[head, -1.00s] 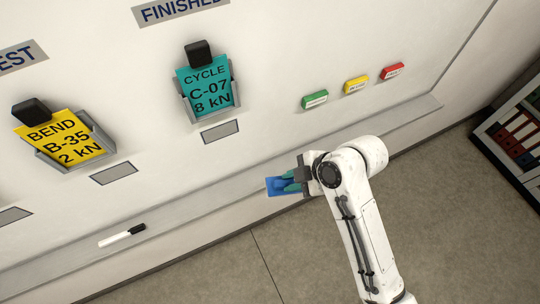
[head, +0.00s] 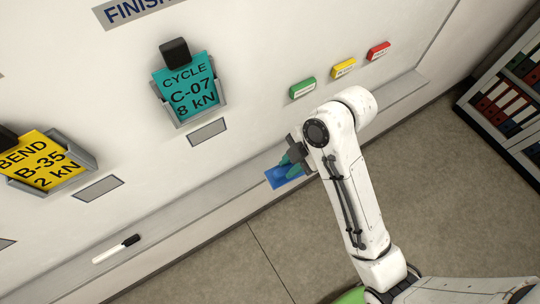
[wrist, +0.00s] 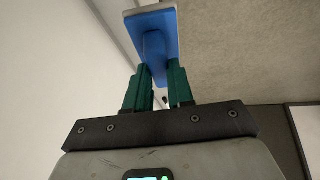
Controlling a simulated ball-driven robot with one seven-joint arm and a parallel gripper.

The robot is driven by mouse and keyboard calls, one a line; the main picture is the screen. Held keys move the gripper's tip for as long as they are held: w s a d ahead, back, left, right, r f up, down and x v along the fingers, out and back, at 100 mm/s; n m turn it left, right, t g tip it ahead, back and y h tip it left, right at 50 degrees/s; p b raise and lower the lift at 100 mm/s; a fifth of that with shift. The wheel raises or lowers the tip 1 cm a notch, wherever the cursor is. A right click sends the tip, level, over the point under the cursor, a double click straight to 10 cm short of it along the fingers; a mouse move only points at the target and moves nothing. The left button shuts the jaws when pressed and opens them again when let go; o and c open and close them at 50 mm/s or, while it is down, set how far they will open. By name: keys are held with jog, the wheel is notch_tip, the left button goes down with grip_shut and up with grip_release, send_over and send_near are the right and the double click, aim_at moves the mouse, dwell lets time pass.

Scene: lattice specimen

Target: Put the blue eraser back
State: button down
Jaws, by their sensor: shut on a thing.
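The blue eraser (head: 282,178) is in my gripper (head: 294,163), next to the board's lower ledge in the head view. In the wrist view the eraser (wrist: 152,38) has a flat blue pad and a narrower blue handle. The two green fingers of my gripper (wrist: 155,84) are shut on that handle. The board's ledge (head: 190,202) is a long grey strip along the bottom of the white board. I cannot tell whether the eraser touches the ledge.
A marker (head: 116,249) lies on the ledge to the left. A teal card (head: 186,90) and a yellow card (head: 40,160) sit in holders on the board. Green, yellow (head: 344,68) and red magnets are at upper right. A binder shelf (head: 505,100) stands at right.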

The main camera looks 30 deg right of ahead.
jog(key=w+f, duration=0.9)
jog(key=shift+w+d, duration=0.2)
jog(key=shift+w, duration=0.1)
jog(key=shift+f+p, duration=0.7)
jog(key=shift+f, duration=0.2)
jog(key=c, duration=1)
grip_release()
jog(key=shift+f, duration=0.1)
jog(key=shift+f+b, duration=0.25)
jog(key=shift+b, duration=0.25)
jog(key=v, duration=1.1)
jog(key=shift+a+r+b, duration=0.1)
jog(key=shift+r+b, duration=0.05)
jog(key=shift+b, duration=0.15)
